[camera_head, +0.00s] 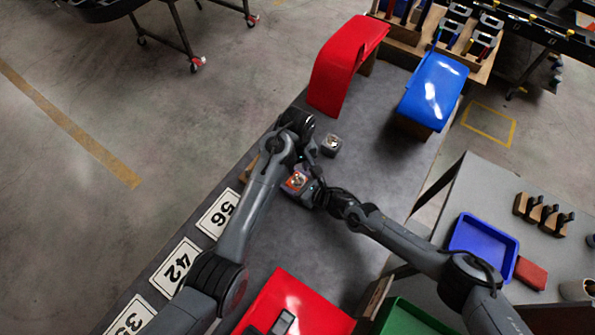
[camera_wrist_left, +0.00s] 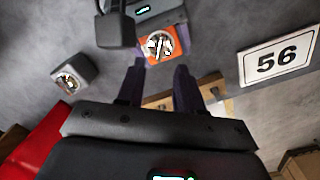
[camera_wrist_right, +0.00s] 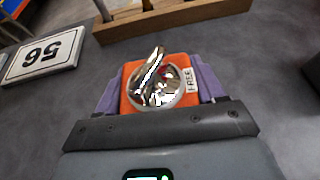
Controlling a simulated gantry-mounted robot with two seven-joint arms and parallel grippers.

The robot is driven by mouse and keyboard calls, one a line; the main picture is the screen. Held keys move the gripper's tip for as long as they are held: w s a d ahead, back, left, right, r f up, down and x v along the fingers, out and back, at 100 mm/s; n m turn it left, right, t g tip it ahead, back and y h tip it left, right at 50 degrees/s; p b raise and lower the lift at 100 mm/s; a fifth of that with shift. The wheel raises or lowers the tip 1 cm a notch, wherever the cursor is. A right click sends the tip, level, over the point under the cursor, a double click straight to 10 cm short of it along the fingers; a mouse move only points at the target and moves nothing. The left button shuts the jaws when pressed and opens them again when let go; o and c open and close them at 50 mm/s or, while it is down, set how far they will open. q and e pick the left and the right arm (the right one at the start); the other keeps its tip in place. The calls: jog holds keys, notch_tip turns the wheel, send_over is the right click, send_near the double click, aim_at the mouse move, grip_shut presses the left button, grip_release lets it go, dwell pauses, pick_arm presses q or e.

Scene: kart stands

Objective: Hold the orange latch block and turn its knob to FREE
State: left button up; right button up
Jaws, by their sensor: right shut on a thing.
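The orange latch block (camera_wrist_right: 130,103) sits between the purple fingers of my right gripper (camera_wrist_right: 160,92), which is shut on it. Its silver knob (camera_wrist_right: 157,88) points its bar toward the top of the right wrist view, tilted slightly right. The white FREE label (camera_wrist_right: 192,80) is on the block's right side there. In the head view the block (camera_head: 296,181) is small, near the table's left side. My left gripper (camera_wrist_left: 158,85) is open and empty, with its fingers pointing at the block (camera_wrist_left: 160,46) and apart from it.
A grey block with a round knob (camera_wrist_left: 73,80) stands nearby; the head view shows it (camera_head: 331,144) too. A wooden bar (camera_wrist_right: 180,20) lies beside the latch block. Number cards (camera_head: 217,213) line the left edge. Red (camera_head: 345,65) and blue (camera_head: 433,90) curved covers stand farther back.

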aim_at(297, 177)
pick_arm(q)
notch_tip(297, 177, up, 6)
jog(key=shift+r, duration=0.2)
jog(key=shift+c, duration=0.4)
